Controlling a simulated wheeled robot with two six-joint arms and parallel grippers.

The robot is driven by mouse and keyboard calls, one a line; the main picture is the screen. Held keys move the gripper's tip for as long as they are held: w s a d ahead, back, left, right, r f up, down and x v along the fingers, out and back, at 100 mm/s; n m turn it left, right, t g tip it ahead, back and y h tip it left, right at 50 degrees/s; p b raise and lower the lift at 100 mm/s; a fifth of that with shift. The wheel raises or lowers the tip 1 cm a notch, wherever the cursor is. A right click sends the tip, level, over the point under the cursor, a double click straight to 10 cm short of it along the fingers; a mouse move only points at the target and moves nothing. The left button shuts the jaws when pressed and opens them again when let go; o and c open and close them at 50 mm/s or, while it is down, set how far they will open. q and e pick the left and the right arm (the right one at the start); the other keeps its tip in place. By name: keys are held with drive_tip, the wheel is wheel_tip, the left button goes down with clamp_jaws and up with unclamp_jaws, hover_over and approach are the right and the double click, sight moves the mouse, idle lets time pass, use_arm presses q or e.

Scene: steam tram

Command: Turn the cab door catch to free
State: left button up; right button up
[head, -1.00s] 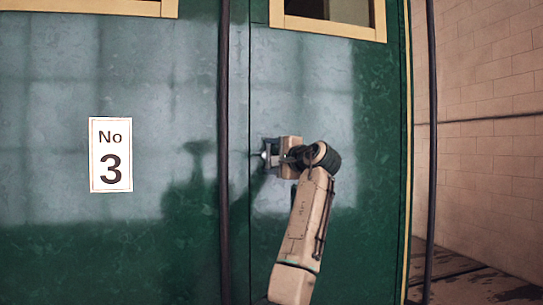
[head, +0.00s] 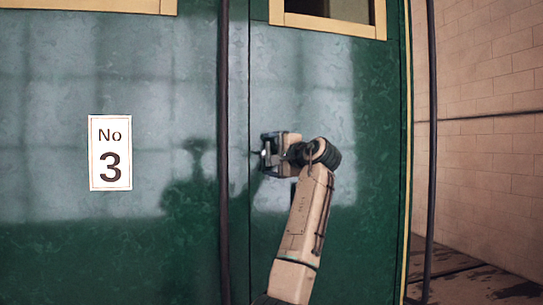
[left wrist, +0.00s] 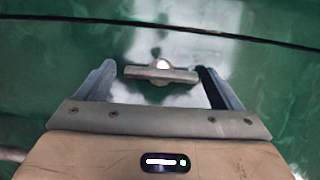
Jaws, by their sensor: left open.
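The cab door catch (left wrist: 161,73) is a small metal bar with a bright round centre, on the green door. In the left wrist view it lies between the two fingers of my left gripper (left wrist: 160,84), with a gap at each end, and runs roughly parallel to the dark door seam. In the head view my left gripper (head: 267,152) is at the door's left edge, open, its fingers around the catch without closing on it. The catch is mostly hidden there. My right gripper is not in view.
The green cab door (head: 310,90) has a cream-framed window (head: 330,27) above. A dark vertical handrail (head: 224,220) stands just left of my gripper, another rail (head: 431,150) to the right. A "No 3" plate (head: 110,153) is on the left panel. A brick wall (head: 490,130) is far right.

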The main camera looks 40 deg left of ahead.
use_arm(q)
drive_tip(key=b+v, duration=0.4)
drive_tip(key=v, duration=0.6)
drive_tip(key=shift+s+d+b, duration=0.15)
drive_tip(key=shift+d+b, duration=0.15)
drive_tip(key=shift+d, duration=0.05)
drive_tip(key=shift+r, duration=0.1)
